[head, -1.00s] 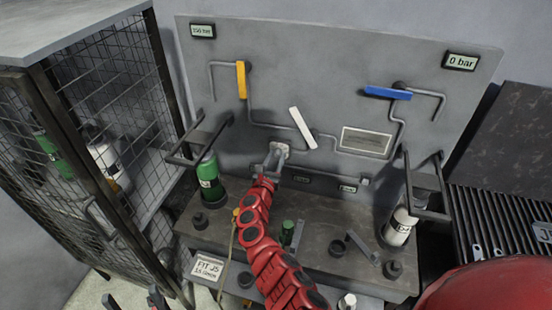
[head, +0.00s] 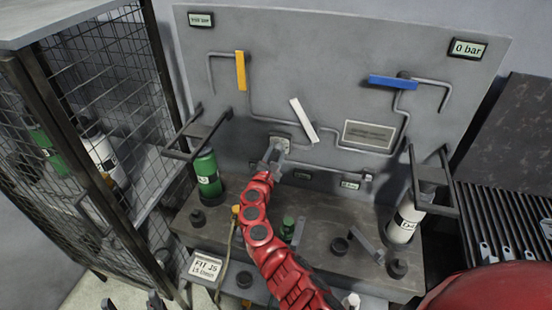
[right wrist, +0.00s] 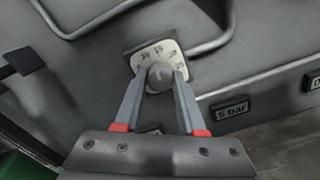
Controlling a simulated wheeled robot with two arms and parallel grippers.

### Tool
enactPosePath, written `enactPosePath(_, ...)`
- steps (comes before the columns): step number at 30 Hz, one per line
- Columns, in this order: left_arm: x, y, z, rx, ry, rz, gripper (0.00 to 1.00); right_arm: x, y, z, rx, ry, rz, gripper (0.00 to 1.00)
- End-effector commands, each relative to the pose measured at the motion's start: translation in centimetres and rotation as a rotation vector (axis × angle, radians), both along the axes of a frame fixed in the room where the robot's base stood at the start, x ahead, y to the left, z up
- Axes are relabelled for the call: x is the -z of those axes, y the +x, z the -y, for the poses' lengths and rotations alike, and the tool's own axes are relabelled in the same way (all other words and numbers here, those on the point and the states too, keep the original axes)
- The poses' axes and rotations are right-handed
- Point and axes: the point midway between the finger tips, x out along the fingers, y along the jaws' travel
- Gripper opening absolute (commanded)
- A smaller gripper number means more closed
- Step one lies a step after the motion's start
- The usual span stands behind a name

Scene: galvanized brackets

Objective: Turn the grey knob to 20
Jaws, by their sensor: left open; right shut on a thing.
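The grey knob (right wrist: 160,76) is round and sits on a pale dial plate (right wrist: 172,52) with printed numbers; 10, 15, 20 and 25 are about readable. My right gripper (right wrist: 158,84) is shut on the knob, one finger on each side. I cannot make out clearly which number the knob points to. In the head view my right gripper (head: 272,157) reaches the dial plate (head: 280,143) on the grey panel and mostly hides the knob. My left gripper (head: 132,304) is open and empty at the bottom left edge, far from the panel.
A small display (right wrist: 232,109) beside the dial reads 5 bar. The panel carries a yellow lever (head: 240,70), a white lever (head: 303,121) and a blue lever (head: 393,82). Green (head: 207,174) and white (head: 404,220) cylinders flank the bench. A mesh cage (head: 130,215) stands at the left.

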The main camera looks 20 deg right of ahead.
Motion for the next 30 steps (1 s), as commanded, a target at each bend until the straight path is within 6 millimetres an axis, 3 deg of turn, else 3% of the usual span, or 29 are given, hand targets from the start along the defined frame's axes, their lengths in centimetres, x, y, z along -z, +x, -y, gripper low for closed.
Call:
enactPosePath(1,1.1,0.0,0.0,0.0,0.0,0.0,0.79,0.5,0.0,0.1,0.002,0.036,0.027,0.0)
enactPosePath(18,8.1,0.0,0.0,0.0,0.0,0.0,0.79,0.6,0.0,0.1,0.001,0.476,0.324,0.0)
enactPosePath(30,11.4,0.0,0.0,0.0,0.0,0.0,0.79,0.1,0.1,0.0,0.0,0.677,0.461,0.0)
